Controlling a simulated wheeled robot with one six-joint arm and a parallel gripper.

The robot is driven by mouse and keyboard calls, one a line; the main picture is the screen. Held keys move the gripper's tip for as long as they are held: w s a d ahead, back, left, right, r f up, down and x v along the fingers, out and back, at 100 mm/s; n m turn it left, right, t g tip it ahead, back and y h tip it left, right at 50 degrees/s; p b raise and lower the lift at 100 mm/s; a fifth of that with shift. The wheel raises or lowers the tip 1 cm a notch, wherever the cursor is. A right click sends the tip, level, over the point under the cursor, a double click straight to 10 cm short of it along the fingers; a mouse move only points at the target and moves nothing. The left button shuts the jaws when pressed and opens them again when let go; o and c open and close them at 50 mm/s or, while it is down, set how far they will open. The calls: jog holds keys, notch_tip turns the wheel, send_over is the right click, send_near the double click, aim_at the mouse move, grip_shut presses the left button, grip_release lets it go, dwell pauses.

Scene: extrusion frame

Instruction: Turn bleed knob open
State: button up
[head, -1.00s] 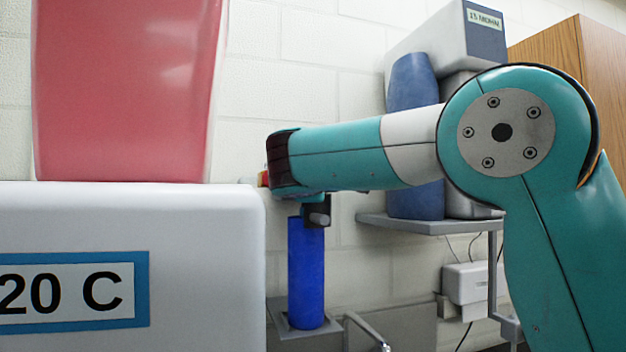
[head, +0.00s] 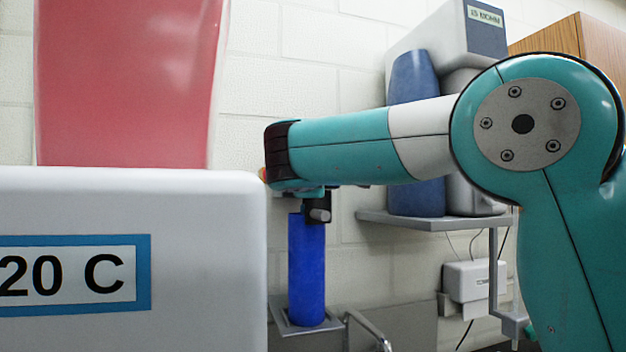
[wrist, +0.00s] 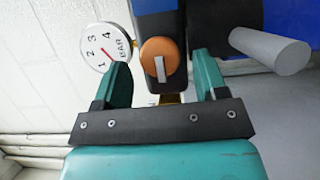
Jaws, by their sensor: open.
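The bleed knob (wrist: 154,60) is a round orange knob with a pale raised bar across its face, seen in the wrist view. My gripper (wrist: 163,75) is open, with one teal finger to the left of the knob and one to the right. Gaps show between the knob and both fingers in this view; whether the fingertips reach its depth I cannot tell. A white pressure gauge (wrist: 105,47) marked BAR, with a red needle, sits left of the knob, close to the left finger. In the head view my arm hides the knob.
A grey cylindrical stub (wrist: 275,50) is right of the gripper. A white box labelled 20 C (head: 200,220) and a red container (head: 125,80) are at left. A shelf (head: 435,224) stands behind the arm.

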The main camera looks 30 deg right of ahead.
jog(key=b+v, duration=0.2)
jog(key=v, duration=0.4)
dwell(0.4)
